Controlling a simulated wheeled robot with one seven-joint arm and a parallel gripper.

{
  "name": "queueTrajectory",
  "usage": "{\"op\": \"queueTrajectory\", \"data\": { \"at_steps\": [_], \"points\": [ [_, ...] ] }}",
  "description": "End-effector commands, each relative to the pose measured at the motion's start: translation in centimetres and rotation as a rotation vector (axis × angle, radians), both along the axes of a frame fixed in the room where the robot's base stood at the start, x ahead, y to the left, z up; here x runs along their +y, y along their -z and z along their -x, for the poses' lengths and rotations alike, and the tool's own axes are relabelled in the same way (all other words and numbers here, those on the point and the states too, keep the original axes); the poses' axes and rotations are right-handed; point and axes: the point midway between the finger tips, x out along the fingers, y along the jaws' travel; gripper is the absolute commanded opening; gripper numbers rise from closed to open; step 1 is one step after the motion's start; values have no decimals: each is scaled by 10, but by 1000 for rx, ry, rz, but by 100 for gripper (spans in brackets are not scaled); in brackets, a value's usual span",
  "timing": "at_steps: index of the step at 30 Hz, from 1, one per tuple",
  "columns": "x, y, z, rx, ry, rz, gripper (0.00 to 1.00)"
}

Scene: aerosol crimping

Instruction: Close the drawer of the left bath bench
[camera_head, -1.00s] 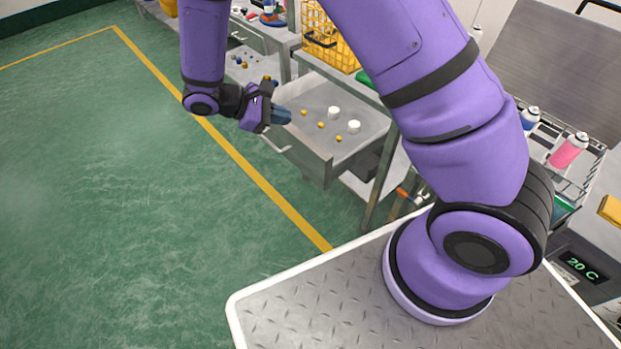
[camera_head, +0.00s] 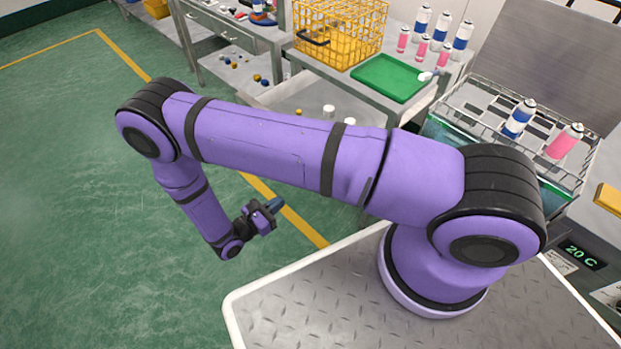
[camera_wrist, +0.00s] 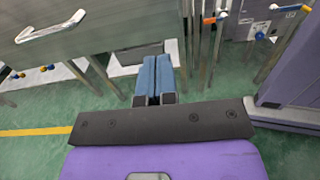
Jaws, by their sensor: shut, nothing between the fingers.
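The open drawer (camera_head: 308,97) is pulled out from the bench (camera_head: 352,84) that carries a yellow basket. My arm hides its front and much of its inside in the head view. White caps (camera_head: 328,111) and a small yellow piece lie in it. In the wrist view a grey drawer front (camera_wrist: 110,30) with a metal bar handle (camera_wrist: 50,27) is at the upper left. My gripper (camera_head: 277,204) is shut and empty, apart from the drawer, over the floor side. Its blue fingers (camera_wrist: 152,62) lie together, to the right of and below the handle in the wrist view.
The yellow basket (camera_head: 340,30), green tray (camera_head: 390,77) and several cans (camera_head: 462,38) stand on the bench. Another bench (camera_head: 215,30) with a shut drawer is farther back. A water bath with a wire rack (camera_head: 455,115) is at the right. Green floor (camera_head: 70,200) is clear at left.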

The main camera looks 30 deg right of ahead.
Motion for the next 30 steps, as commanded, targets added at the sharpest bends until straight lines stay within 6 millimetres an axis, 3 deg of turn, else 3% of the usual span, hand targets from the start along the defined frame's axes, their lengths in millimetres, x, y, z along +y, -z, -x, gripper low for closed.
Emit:
{"op": "queueTrajectory", "data": {
  "at_steps": [8,24,30],
  "points": [
    [-14,8,-1,9,-17,15,0],
    [-105,7,-30,9,-14,14,0],
    [-126,7,-38,7,-16,14,0]
  ]
}}
